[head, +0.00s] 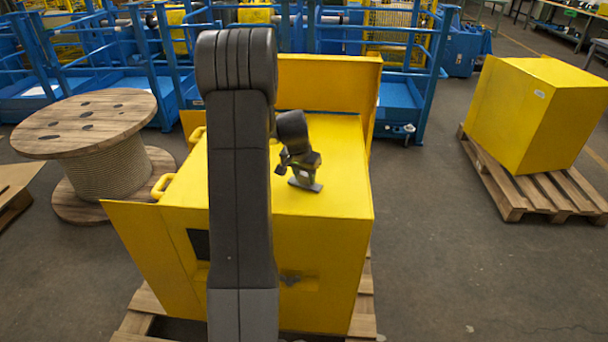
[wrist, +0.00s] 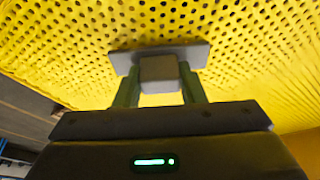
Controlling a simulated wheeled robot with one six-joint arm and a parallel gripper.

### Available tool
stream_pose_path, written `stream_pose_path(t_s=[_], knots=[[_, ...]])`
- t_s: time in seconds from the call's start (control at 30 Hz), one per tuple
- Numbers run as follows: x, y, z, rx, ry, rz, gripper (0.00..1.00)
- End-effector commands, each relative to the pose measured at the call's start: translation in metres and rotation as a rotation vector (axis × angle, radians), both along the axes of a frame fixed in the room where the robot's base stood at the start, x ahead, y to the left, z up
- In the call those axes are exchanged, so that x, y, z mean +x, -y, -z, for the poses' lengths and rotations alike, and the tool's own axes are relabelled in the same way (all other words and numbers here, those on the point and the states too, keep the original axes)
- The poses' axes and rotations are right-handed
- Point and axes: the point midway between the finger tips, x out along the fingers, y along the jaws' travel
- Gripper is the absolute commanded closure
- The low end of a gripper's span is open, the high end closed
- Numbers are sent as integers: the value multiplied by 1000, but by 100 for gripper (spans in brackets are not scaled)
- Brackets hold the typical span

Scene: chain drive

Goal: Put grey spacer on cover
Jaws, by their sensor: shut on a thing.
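The grey spacer shows in the wrist view (wrist: 158,68) as a flat light-grey plate with a block on its near side. My gripper (wrist: 158,82) is shut on that block, with a green finger on each side. In the head view, my gripper (head: 302,170) is over the yellow top of the large machine housing, and the spacer's plate (head: 305,185) shows below it. The perforated yellow cover (wrist: 245,50) fills much of the wrist view behind the plate. A dark shadow edges the plate, but I cannot tell whether it touches the cover.
A yellow panel (head: 325,82) stands upright along the back of the housing. Yellow handles (head: 163,187) are at its left. A wooden cable drum (head: 100,165) stands left, and a yellow box (head: 535,110) on a pallet stands right. Blue railings (head: 425,70) are behind.

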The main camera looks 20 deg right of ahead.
Motion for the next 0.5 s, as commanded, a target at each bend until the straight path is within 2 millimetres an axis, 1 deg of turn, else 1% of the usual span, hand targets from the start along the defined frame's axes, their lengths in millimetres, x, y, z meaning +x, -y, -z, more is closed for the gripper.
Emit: stream_pose_path(t_s=[0.2,0.23,0.3,0.33,0.5], knots=[[0,0,3,0,2,1,100],[0,0,4,1,1,1,58],[0,0,4,1,1,1,44],[0,0,4,1,1,1,42],[0,0,3,0,2,1,42]])
